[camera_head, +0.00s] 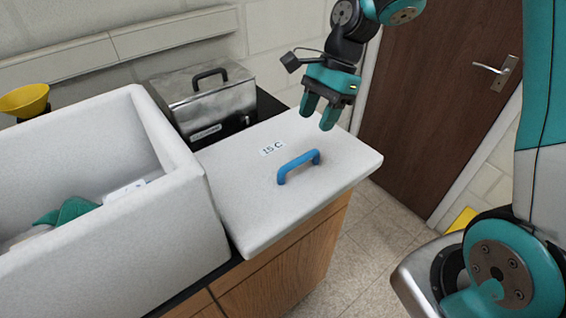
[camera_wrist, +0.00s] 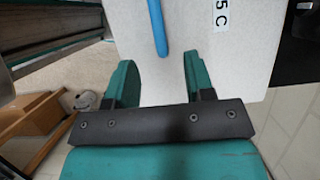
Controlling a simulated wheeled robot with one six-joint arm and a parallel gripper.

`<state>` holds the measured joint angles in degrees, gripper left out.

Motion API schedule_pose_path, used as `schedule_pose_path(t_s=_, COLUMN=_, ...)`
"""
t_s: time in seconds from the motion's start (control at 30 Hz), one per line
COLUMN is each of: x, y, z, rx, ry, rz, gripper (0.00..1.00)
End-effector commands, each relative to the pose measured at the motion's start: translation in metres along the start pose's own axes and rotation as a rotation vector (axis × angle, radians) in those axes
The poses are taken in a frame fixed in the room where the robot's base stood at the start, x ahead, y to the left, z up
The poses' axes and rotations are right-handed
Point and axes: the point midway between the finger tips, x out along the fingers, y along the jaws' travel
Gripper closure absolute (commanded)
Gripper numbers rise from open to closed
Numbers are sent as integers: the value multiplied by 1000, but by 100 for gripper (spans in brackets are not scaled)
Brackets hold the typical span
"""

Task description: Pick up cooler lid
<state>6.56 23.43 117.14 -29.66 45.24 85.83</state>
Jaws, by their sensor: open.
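The cooler lid (camera_head: 238,190) is a flat white slab with a blue handle (camera_head: 299,166) and a "15 C" label. It lies on the counter to the right of the open white cooler (camera_head: 190,215). My gripper (camera_head: 319,117) is open and empty, above the lid's far right part, apart from the handle. In the wrist view the lid (camera_wrist: 190,60) fills the middle, with the blue handle (camera_wrist: 158,28) ahead of my two teal fingers (camera_wrist: 160,80).
A steel box with a black handle (camera_head: 203,98) stands behind the lid. A yellow funnel (camera_head: 25,100) is at the far left. The cooler holds a teal item (camera_head: 68,213). A brown door (camera_head: 430,100) is at the right. The tiled floor (camera_head: 365,240) beside the counter is clear.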

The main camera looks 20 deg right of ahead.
Motion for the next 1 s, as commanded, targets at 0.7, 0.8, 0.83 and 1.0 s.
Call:
schedule_pose_path(t_s=0.7, x=100, y=4, z=3, rx=-2, ry=-1, rz=4, gripper=51)
schedule_pose_path(t_s=0.8, x=110, y=4, z=3, rx=-3, ry=0, rz=2, gripper=51)
schedule_pose_path(t_s=0.83, x=111, y=4, z=3, rx=-3, ry=0, rz=1, gripper=51)
schedule_pose_path(t_s=1.0, x=113, y=4, z=2, rx=-3, ry=1, rz=0, gripper=51)
